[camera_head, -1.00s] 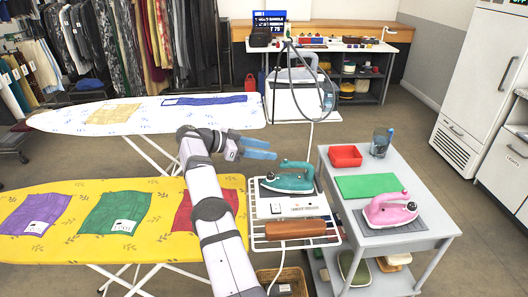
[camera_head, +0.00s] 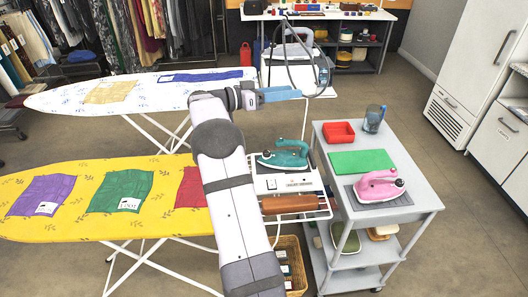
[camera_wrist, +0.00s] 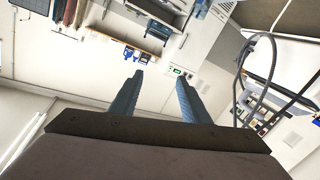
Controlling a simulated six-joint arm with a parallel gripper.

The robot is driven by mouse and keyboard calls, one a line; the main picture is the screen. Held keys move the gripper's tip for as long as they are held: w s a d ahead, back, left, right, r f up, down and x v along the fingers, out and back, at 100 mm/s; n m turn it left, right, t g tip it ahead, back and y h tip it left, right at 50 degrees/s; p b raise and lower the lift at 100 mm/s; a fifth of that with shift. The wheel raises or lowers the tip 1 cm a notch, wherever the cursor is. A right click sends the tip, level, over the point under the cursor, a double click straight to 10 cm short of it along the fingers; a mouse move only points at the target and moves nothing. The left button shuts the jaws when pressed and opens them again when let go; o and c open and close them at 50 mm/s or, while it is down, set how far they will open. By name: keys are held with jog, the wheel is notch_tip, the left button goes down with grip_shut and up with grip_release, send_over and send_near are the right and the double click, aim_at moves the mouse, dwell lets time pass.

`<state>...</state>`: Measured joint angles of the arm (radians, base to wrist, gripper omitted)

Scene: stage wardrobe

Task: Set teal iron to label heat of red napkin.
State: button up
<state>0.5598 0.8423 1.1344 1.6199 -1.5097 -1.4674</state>
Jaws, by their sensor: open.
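The teal iron (camera_head: 284,156) rests on the white wire rack at the right end of the yellow ironing board. The red napkin (camera_head: 193,188) lies on that board and is partly hidden behind my arm; its label does not show. My gripper (camera_head: 290,94) is raised above and behind the teal iron, apart from it, pointing right. In the wrist view my gripper (camera_wrist: 158,85) has its two blue fingers apart with nothing between them. The setting of the iron's dial is too small to read.
A green napkin (camera_head: 120,191) and a purple napkin (camera_head: 42,196) lie on the yellow board (camera_head: 75,168). A brown block (camera_head: 288,204) lies on the rack. A hose hangs near my gripper.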

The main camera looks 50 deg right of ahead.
jog(key=n+h, duration=0.1)
jog(key=n, duration=0.1)
jog(key=n+t+y, duration=0.3)
jog(key=n+t, duration=0.2)
jog(key=t, duration=0.8)
send_near(266, 153)
jog(key=shift+m, duration=0.4)
jog(key=shift+d, duration=0.1)
jog(key=shift+p+x, duration=1)
jog(key=shift+x, duration=2.7)
jog(key=c, duration=1.1)
